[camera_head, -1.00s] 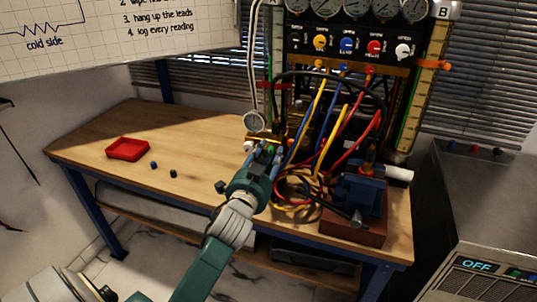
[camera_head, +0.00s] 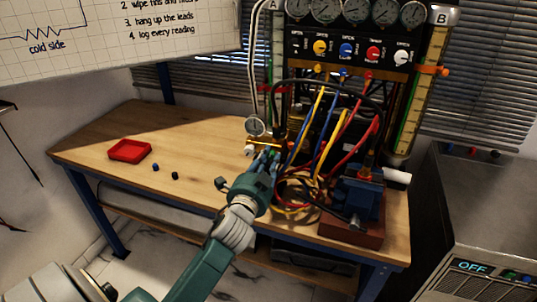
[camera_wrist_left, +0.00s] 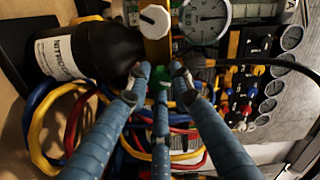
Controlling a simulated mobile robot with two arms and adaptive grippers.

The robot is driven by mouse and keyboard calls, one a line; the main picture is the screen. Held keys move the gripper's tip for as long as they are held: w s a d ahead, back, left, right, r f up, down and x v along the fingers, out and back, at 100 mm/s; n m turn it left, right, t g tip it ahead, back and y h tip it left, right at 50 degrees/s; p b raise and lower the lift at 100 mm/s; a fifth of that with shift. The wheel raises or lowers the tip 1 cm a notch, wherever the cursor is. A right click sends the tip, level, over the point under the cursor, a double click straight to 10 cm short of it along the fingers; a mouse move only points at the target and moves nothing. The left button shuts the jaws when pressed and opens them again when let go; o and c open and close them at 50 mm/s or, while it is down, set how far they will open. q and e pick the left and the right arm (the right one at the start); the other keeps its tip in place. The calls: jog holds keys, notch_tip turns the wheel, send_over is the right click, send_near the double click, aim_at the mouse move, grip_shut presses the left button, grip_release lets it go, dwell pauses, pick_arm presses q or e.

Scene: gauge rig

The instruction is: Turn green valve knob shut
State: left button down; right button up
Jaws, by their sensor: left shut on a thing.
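The green valve knob (camera_wrist_left: 163,78) shows as a small green patch between my fingertips in the left wrist view. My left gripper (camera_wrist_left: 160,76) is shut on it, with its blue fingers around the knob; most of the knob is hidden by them. My right gripper is not in view.
A white knob (camera_wrist_left: 154,20) and a round gauge (camera_wrist_left: 206,18) sit close beside my fingers. A dark labelled bottle (camera_wrist_left: 95,52) and coiled hoses crowd the gripper. A blue vise (camera_head: 358,200) stands to the right. A red tray (camera_head: 130,150) lies left on the bench.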

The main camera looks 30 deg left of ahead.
pick_arm(q)
jog(key=m+p, duration=0.1)
jog(key=m, duration=0.3)
jog(key=shift+r+p, duration=0.15)
jog(key=shift+p, duration=0.25)
jog(key=m+p, duration=0.1)
jog(key=m, duration=0.2)
jog(key=shift+m+p, duration=0.3)
jog(key=shift+p, duration=0.05)
jog(key=m+p, duration=0.1)
jog(key=m, duration=0.3)
jog(key=shift+d+p, duration=0.1)
jog(key=shift+p, duration=0.25)
jog(key=shift+f+m+p, duration=0.2)
jog(key=shift+m+p, duration=0.25)
jog(key=shift+m, duration=0.85)
jog(key=c, duration=1.5)
grip_release()
jog(key=shift+c, duration=0.2)
